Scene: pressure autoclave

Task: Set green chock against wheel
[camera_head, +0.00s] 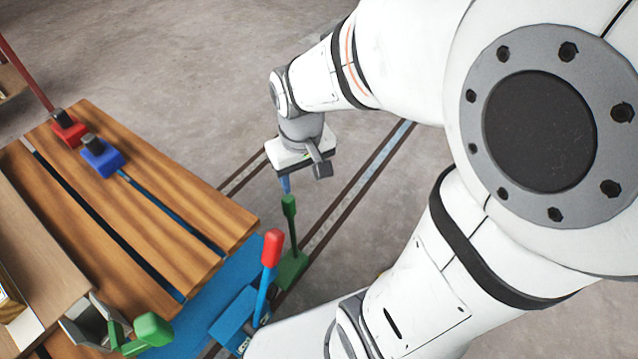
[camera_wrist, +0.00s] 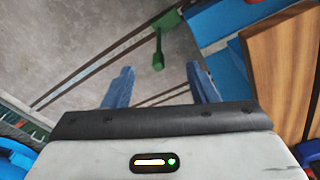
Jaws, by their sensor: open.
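The green chock (camera_head: 291,268) stands on the floor by the rail, at the right edge of the blue cart frame. Its upright stem ends in a green grip (camera_head: 289,205). In the wrist view the grip (camera_wrist: 158,58) shows beyond the fingertips, roughly midway between them, with the chock's base (camera_wrist: 168,19) above it. My gripper (camera_head: 285,184) is open and empty, just above the grip in the head view. Its blue fingers (camera_wrist: 161,80) stand well apart in the wrist view. I cannot make out a wheel in either view.
A blue lever with a red knob (camera_head: 271,247) rises close beside the chock. The slatted wooden cart top (camera_head: 190,205) carries a red block (camera_head: 68,130) and a blue block (camera_head: 101,158). A green-knobbed handle (camera_head: 152,329) is at lower left. Floor beyond the rails is clear.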

